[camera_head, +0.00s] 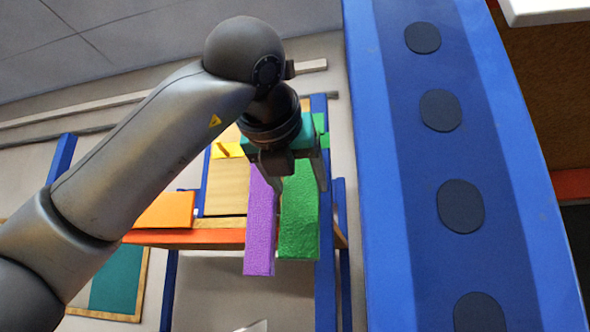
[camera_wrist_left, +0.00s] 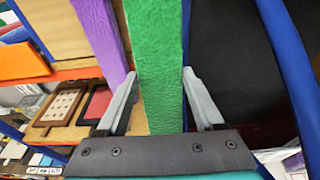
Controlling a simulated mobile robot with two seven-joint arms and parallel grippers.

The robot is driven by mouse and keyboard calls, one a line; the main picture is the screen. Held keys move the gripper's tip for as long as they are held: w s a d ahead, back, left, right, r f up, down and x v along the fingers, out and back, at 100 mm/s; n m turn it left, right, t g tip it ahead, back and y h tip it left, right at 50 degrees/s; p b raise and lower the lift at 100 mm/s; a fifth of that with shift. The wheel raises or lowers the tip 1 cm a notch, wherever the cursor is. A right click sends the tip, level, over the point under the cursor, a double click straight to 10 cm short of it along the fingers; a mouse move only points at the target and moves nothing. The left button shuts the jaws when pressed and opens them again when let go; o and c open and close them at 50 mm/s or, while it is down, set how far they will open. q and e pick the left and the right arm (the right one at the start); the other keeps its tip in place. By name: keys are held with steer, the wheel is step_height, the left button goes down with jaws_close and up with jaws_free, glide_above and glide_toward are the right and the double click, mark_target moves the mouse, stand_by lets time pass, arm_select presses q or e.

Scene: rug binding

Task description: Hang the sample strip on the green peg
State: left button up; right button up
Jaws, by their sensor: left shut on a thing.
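A broad green strip (camera_head: 299,228) hangs down between the fingers of my left gripper (camera_head: 299,188), which is shut on it. The left wrist view shows the same green strip (camera_wrist_left: 162,45) with one finger at each side. A purple strip (camera_head: 260,225) hangs close beside it on the left; it also shows in the left wrist view (camera_wrist_left: 100,35). A small green piece (camera_head: 321,125) shows behind the gripper; I cannot tell whether it is the green peg. The strips' upper ends are hidden behind the gripper. My right gripper is not in view.
A blue-framed rack with an orange-edged shelf (camera_head: 190,238) stands behind the strips. An orange block (camera_head: 166,210) and a yellow piece (camera_head: 228,150) are to the left. A large blue panel with dark discs (camera_head: 460,206) stands at the right. A lower shelf holds framed boards (camera_wrist_left: 58,107).

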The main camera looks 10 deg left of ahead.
arm_select(q)
steer(key=shift+r+p+x, duration=0.15)
steer(key=shift+p+x, duration=0.4)
steer(key=shift+x, duration=0.45)
steer(key=shift+r+p+x, duration=0.15)
steer(key=shift+p+x, duration=0.35)
steer(key=shift+x, duration=0.55)
steer(key=shift+w+f+b, duration=0.35)
steer(key=shift+w+f, duration=0.15)
steer(key=shift+w, duration=0.2)
steer(key=o, duration=1.4)
steer(key=b+v, duration=0.4)
steer(key=v, duration=1.1)
steer(key=shift+s, duration=0.15)
